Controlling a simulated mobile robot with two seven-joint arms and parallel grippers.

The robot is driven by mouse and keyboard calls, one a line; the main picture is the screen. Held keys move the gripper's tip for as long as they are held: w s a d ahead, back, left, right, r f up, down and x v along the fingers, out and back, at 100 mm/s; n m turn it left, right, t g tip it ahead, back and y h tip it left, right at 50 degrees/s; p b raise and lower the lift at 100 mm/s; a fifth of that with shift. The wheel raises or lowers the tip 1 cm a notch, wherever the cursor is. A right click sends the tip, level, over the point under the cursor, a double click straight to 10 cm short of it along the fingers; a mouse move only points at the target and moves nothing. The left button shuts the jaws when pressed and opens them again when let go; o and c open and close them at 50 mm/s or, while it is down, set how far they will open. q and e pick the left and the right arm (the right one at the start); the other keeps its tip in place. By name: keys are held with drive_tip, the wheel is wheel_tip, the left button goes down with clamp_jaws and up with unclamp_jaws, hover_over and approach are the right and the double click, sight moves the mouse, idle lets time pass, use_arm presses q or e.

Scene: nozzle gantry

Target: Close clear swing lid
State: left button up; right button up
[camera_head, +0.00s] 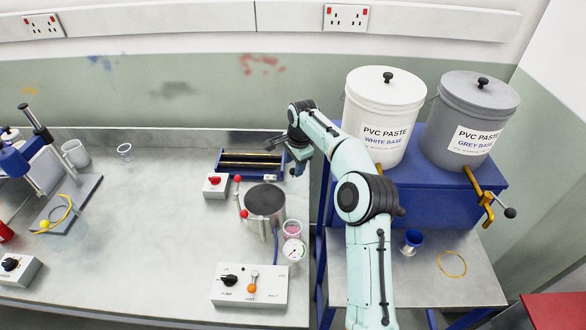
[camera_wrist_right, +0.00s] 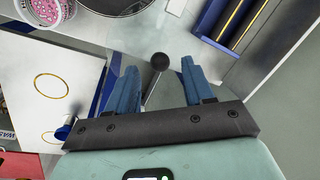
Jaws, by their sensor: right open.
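My right gripper (camera_head: 285,143) reaches over the bench near the blue tray-like fixture. In the right wrist view its two blue fingers (camera_wrist_right: 159,68) are open. A black ball knob on a grey stem (camera_wrist_right: 159,61) shows between the fingertips, with a gap to each finger. A faint see-through pane (camera_wrist_right: 128,42) seems to lie around the knob; its outline is hard to make out. The round metal pot (camera_head: 265,203) stands on the bench, its dark round top facing up, with red-knobbed clamps at its left side. My left gripper is not in view.
The blue fixture with yellow rods (camera_head: 250,161) lies behind the pot. A gauge (camera_head: 294,249), pink cup (camera_head: 292,229) and control box (camera_head: 249,285) are close in front. White (camera_head: 384,115) and grey (camera_head: 468,120) paste buckets stand right. The bench middle is clear.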

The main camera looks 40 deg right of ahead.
sight(289, 174)
drive_tip(key=shift+w+f, duration=0.15)
drive_tip(key=shift+f, duration=0.6)
drive_tip(key=shift+w+f, duration=0.15)
drive_tip(key=shift+f, duration=0.55)
drive_tip(key=shift+c, duration=0.3)
clamp_jaws()
